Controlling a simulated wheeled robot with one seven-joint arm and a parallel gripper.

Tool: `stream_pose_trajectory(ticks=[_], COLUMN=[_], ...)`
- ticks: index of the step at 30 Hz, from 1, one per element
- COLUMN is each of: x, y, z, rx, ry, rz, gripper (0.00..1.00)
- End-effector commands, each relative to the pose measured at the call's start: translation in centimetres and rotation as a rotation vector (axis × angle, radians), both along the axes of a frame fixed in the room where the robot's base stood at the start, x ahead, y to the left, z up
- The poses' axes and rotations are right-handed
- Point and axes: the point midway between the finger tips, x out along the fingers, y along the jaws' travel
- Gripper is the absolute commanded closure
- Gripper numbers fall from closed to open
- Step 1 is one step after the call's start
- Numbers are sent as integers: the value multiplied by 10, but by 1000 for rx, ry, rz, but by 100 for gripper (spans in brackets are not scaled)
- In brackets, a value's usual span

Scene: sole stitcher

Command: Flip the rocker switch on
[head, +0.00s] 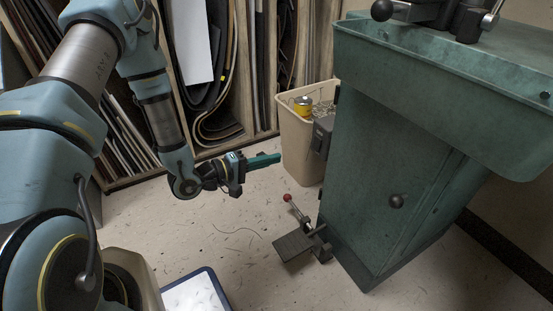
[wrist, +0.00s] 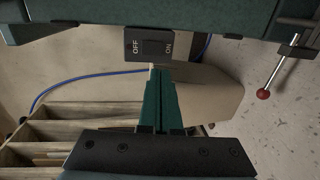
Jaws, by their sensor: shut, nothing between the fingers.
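The rocker switch is a dark box on the left side of the green sole stitcher (head: 385,170). In the head view the switch box (head: 322,136) is small and seen from the side. In the wrist view the switch box (wrist: 151,45) carries the words OFF on the left and ON on the right, with a dark rocker between them. I cannot tell which way the rocker is tilted. My gripper (head: 277,158) is shut and empty, pointing toward the switch from the left. In the wrist view my green fingertips (wrist: 155,74) appear just below the box's edge, apparently short of it.
A beige bin (head: 297,150) with scraps and a yellow can stands close behind my gripper. A foot pedal (head: 294,246) and a red-knobbed lever (head: 290,200) are below. Sheet racks (head: 265,70) line the back. A blue cable (wrist: 75,80) runs from the switch area.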

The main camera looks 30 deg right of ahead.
Motion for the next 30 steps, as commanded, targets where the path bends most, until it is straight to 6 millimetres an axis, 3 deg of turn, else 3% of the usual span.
stream_pose_trajectory(ticks=[9,15,21,30], x=[-5,-6,-6,-6], y=[-66,-98,-113,-115], z=[-12,-16,-17,-16], rx=[0,0,1,1], ry=[-3,-3,-1,0], rz=[-5,-2,0,1], gripper=[100,100,100,100])
